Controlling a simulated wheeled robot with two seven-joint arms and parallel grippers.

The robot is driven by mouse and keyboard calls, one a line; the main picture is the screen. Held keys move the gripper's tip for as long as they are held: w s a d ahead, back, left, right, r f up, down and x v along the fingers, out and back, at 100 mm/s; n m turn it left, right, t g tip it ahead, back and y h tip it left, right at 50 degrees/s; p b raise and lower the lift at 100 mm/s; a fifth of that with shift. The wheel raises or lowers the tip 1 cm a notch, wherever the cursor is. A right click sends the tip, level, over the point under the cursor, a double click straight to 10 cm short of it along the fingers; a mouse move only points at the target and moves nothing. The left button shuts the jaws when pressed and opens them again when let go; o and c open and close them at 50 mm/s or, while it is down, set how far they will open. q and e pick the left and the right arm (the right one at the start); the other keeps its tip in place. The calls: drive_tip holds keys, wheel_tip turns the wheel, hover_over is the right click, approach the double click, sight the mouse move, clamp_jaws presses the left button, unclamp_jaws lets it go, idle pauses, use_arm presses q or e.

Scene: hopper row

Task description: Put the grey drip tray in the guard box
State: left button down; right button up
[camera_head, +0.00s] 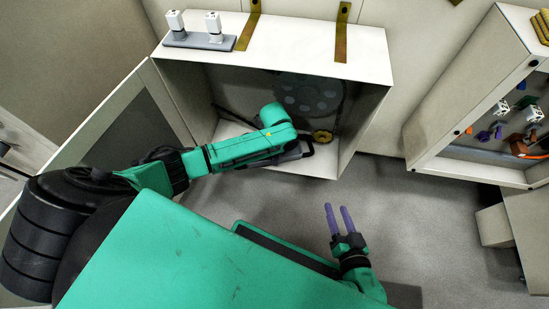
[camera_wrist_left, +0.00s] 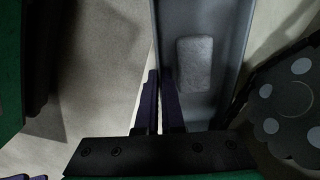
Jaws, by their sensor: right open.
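The guard box (camera_head: 349,60) is a white open-fronted box at the top middle of the head view. My left arm reaches into it, and the forearm hides much of its inside. The grey drip tray (camera_wrist_left: 205,20) is long and shallow in the left wrist view, with a pale grey block (camera_wrist_left: 194,64) lying in it. My left gripper (camera_wrist_left: 160,80) has its purple fingers on either side of the tray's near wall, closed on it. In the head view the tray is mostly hidden behind my arm. My right gripper (camera_head: 339,206) is open and empty, above the floor in front of the box.
The box's door (camera_head: 125,125) stands open at left. A grey base with two white pieces (camera_head: 198,40) is on top. Another open cabinet (camera_head: 470,172) stands right.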

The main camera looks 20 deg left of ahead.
use_arm(q)
drive_tip(key=shift+f, duration=0.15)
drive_tip(key=c, duration=1.1)
unclamp_jaws()
drive_tip(key=shift+o, duration=0.2)
wheel_tip(320, 180, up, 12)
drive_tip(key=p, duration=0.6)
drive_tip(key=s+d+f+n+t+h, duration=0.2)
drive_tip(key=s+d+h, duration=0.15)
drive_tip(key=d, duration=0.35)
drive_tip(key=s+d+f+n+t+h, duration=0.1)
drive_tip(key=s+d+f+t+h, duration=0.2)
drive_tip(key=d, duration=0.5)
drive_tip(key=s+a+r+n+t, duration=0.3)
drive_tip(key=s+r+n+t, duration=0.1)
drive_tip(key=r+n+t, duration=0.1)
drive_tip(key=shift+s+a+r+n+t, duration=0.15)
drive_tip(key=shift+s+r+n+t, duration=0.2)
drive_tip(key=shift+r, duration=0.35)
use_arm(e)
wheel_tip(320, 180, up, 7)
drive_tip(key=g, duration=0.1)
drive_tip(key=shift+d+r+n, duration=0.15)
drive_tip(key=shift+r+n, duration=0.05)
drive_tip(key=shift+n, duration=0.2)
